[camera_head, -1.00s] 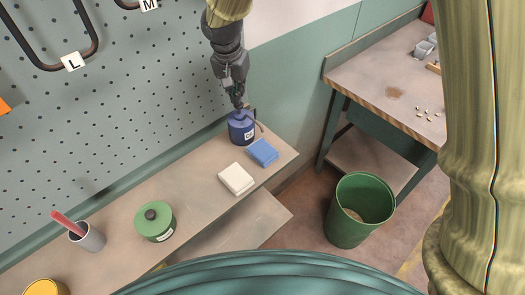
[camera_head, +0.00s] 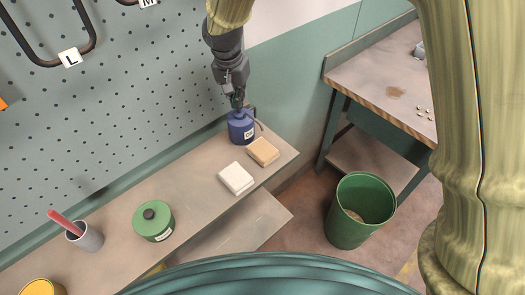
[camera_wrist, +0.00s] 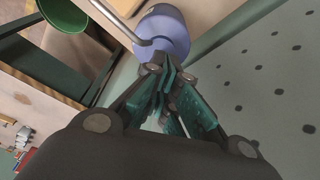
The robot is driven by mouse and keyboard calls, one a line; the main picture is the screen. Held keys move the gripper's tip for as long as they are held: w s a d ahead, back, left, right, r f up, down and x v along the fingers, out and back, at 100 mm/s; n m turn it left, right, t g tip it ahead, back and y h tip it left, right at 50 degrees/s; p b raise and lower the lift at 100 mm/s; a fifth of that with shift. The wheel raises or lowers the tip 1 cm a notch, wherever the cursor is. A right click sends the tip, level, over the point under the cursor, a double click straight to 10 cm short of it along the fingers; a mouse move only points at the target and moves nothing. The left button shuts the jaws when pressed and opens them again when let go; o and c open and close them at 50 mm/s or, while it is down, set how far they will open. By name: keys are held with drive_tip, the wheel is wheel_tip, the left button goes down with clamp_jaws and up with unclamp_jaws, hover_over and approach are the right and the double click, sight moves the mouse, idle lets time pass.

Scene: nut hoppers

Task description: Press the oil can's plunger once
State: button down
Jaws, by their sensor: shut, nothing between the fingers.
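The blue oil can (camera_head: 241,130), with a white label, stands upright on the bench near its right end. In the wrist view, its round blue top (camera_wrist: 172,32) and a thin grey spout (camera_wrist: 118,22) show beyond my fingers. My gripper (camera_head: 238,105) points down directly over the can, fingers shut and empty. Its fingertips (camera_wrist: 164,68) overlap the can's top in both views. The plunger is hidden behind them, so I cannot tell whether they touch it.
A tan block (camera_head: 263,151) and a white block (camera_head: 236,178) lie in front of the can. A green canister (camera_head: 153,221) and a grey cup (camera_head: 85,236) stand further left on the bench. A green bin (camera_head: 359,212) stands on the floor at right. The pegboard (camera_head: 120,110) rises behind.

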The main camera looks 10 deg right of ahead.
drive_tip(key=shift+f, duration=0.4)
drive_tip(key=shift+r, duration=0.15)
drive_tip(key=shift+r+p, duration=0.95)
drive_tip(key=shift+r, duration=0.45)
drive_tip(key=shift+r, duration=0.1)
wheel_tip(320, 180, up, 6)
drive_tip(key=p, duration=0.4)
idle(0.6)
